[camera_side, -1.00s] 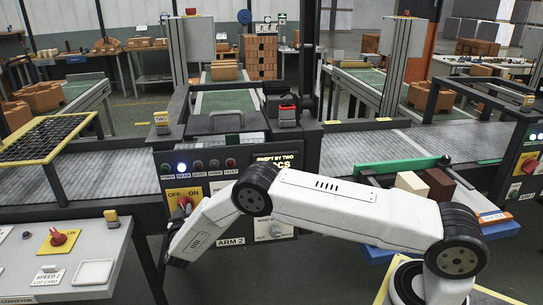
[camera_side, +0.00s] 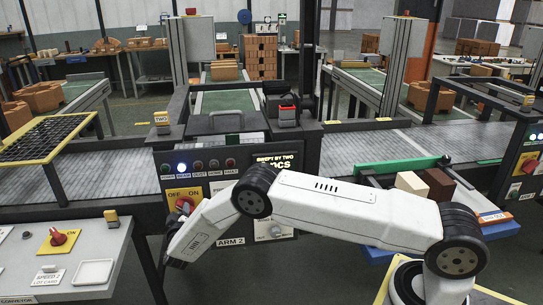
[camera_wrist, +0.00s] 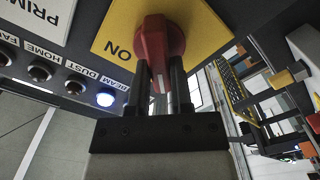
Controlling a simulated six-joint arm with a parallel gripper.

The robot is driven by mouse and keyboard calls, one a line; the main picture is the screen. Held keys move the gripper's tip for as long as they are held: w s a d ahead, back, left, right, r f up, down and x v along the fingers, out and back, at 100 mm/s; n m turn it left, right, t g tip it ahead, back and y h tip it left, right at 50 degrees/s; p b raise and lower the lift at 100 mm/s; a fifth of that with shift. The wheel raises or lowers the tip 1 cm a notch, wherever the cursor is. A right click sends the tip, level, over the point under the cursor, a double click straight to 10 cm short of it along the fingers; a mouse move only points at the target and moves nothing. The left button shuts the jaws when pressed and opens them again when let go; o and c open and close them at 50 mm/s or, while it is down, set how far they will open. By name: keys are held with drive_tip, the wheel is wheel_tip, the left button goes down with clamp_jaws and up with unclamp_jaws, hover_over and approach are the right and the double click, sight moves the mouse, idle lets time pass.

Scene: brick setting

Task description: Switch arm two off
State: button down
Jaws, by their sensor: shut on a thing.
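The arm two control panel (camera_side: 238,190) carries an ARM 2 label at its lower edge. A red rotary knob (camera_side: 185,204) sits on a yellow plate (camera_side: 172,194) marked OFF on the left and ON on the right. In the wrist view the red knob (camera_wrist: 158,50) stands between the two dark fingers of my gripper (camera_wrist: 166,85), which is shut on it. The yellow plate (camera_wrist: 115,28) shows its ON label upside down, left of the knob; the OFF label is not visible there. In the side view my wrist hides the fingertips.
A lit lamp labelled BEAM (camera_wrist: 105,98) sits in a row of dark lamps. Another red knob (camera_side: 58,238) is on the grey bench at left, beside a white tray (camera_side: 93,272). Conveyor belts (camera_side: 110,160) run behind the panel.

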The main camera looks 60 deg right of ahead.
drive_tip(key=c, duration=0.5)
unclamp_jaws()
drive_tip(key=shift+a, duration=0.1)
drive_tip(key=shift+v, duration=3.9)
drive_tip(key=shift+r, duration=0.1)
